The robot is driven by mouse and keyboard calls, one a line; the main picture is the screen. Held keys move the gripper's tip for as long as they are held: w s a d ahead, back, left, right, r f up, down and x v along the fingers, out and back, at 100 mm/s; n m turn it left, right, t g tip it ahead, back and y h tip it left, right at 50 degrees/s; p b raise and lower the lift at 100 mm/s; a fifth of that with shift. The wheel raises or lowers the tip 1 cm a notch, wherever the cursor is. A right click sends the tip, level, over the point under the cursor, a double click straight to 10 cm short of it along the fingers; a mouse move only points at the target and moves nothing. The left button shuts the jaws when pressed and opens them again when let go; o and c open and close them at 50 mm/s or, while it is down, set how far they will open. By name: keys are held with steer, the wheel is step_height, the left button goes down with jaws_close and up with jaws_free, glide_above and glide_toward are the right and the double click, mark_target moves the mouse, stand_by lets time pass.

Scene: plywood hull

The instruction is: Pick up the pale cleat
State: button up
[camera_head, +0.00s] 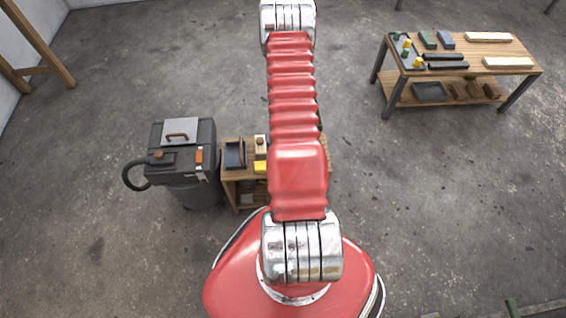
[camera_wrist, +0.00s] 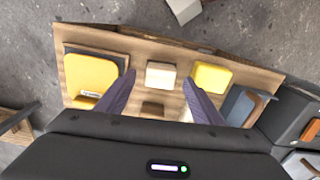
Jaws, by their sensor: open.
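A small pale cream block (camera_wrist: 161,75), which looks like the pale cleat, lies on the wooden bench top (camera_wrist: 140,45) in the wrist view. My gripper (camera_wrist: 157,80) is open, with its two dark fingers pointing toward the bench. In the picture, the fingertips lie on either side of the pale block; I cannot tell the height between them. Nothing is held. A brown block (camera_wrist: 152,108) shows between the fingers nearer the gripper body. Another pale piece (camera_wrist: 186,115) is mostly hidden by the right finger. In the head view my arm hides the gripper.
A yellow block (camera_wrist: 212,78) lies close right of the pale block. A yellow-topped item (camera_wrist: 92,74) is at left. A grey tray (camera_wrist: 243,106) and dark bin (camera_wrist: 290,112) are at right. A larger workbench (camera_head: 460,52) stands apart; the floor between is clear.

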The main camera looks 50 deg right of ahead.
steer(key=shift+f, duration=1.75)
steer(key=c, duration=1.1)
steer(key=shift+r, duration=0.1)
steer(key=shift+r, duration=4.95)
